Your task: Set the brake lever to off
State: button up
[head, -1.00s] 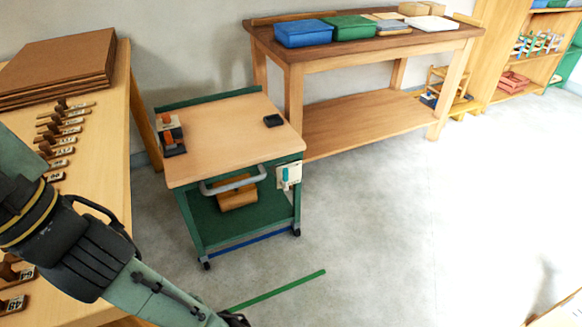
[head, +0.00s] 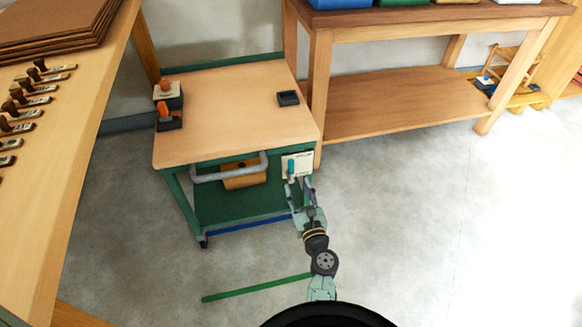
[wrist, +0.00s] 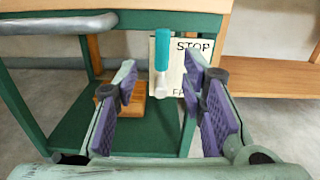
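The brake lever (head: 291,167) has a teal handle on a grey stem and sits on a white plate (head: 303,164) at the right front of the green cart (head: 235,113). In the wrist view the lever (wrist: 162,50) stands upright, its handle up beside the word STOP on the plate (wrist: 203,50). A second word low on the plate is mostly hidden by my right finger. My gripper (head: 301,187) is open just in front of the plate. In the wrist view its purple-padded fingers (wrist: 160,82) stand apart on either side of the lever, with no contact visible.
A grey bar handle (head: 228,173) crosses the cart front left of the plate. A wooden block (head: 243,178) lies inside the cart. A workbench (head: 430,105) stands behind on the right, a long table (head: 80,140) on the left. A green strip (head: 255,288) lies on the open floor.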

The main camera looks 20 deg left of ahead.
aim_at(292, 169)
jog(key=x, duration=0.7)
jog(key=p+x, duration=0.1)
jog(key=x, duration=0.2)
jog(key=shift+w+f, duration=0.25)
jog(key=shift+f, duration=0.05)
grip_shut()
dwell(0.5)
